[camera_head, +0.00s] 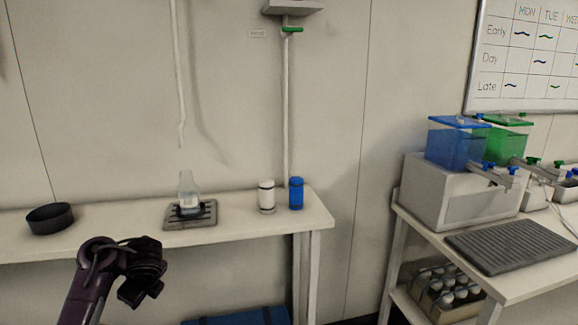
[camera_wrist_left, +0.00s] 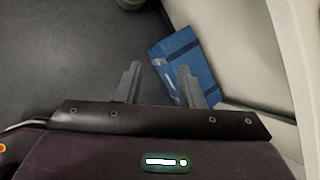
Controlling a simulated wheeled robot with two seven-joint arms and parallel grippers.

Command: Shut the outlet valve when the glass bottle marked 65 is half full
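A clear glass flask (camera_head: 188,192) stands upright on a dark grate (camera_head: 205,219) on the left bench, under a hanging pale tube; liquid seems to sit low in it, and no number is readable. A green-handled valve (camera_head: 291,29) is on the wall pipe. Blue-handled taps (camera_head: 495,168) sit in front of the blue tank (camera_head: 456,145), with more taps by the green tank (camera_head: 507,140). I cannot tell which valve is the outlet. My left gripper (camera_wrist_left: 160,68) is open and empty; in the head view it is low, in front of the bench. My right gripper is out of view.
A black round dish (camera_head: 50,217), a white canister (camera_head: 266,196) and a blue canister (camera_head: 296,193) stand on the left bench. A ridged tray (camera_head: 510,255) lies on the right bench. Capped bottles fill a crate (camera_head: 440,313) below. A blue box (camera_wrist_left: 186,65) is on the floor.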

